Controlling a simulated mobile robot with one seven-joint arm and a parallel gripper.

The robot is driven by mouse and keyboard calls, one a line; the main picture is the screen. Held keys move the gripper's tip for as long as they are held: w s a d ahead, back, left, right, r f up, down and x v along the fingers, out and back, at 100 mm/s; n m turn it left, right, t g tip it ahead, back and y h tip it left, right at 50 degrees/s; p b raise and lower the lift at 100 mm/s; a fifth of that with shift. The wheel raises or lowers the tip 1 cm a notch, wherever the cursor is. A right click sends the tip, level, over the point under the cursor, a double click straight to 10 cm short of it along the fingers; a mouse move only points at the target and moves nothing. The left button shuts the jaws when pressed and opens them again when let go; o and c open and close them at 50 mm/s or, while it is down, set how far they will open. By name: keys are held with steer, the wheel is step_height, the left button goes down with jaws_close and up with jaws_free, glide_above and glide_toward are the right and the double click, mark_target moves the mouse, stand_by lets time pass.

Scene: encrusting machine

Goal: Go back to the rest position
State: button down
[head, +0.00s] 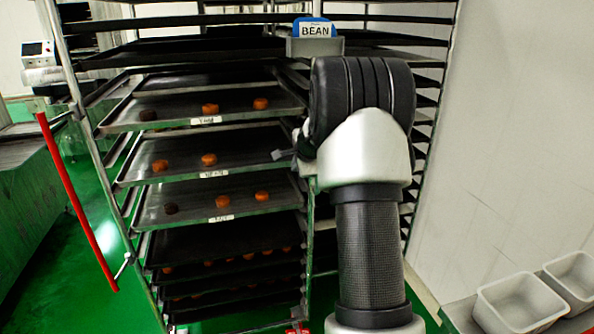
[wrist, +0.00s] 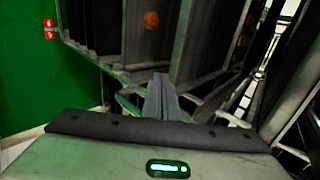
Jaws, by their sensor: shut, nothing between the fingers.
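My gripper (wrist: 162,98) is shut, its grey fingers together in the wrist view with nothing between them. In the head view only its tip (head: 280,154) shows, at the right edge of the tray rack (head: 118,236); my arm hides the rest. I cannot tell whether the fingertips touch the rack. The rack's trays (head: 160,120) carry orange and dark brown round pieces, and in the wrist view the rack appears turned on its side.
A BEAN sign (head: 316,30) stands at the rack's upper part. White bins (head: 518,303) stand at the lower right, beside a pale wall (head: 520,150). A red bar (head: 78,200) slants at the left. Green floor (head: 75,280) is open at the lower left.

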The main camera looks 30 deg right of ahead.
steer(key=v, duration=1)
steer(key=shift+s+p, duration=0.15)
steer(key=shift+p, duration=0.2)
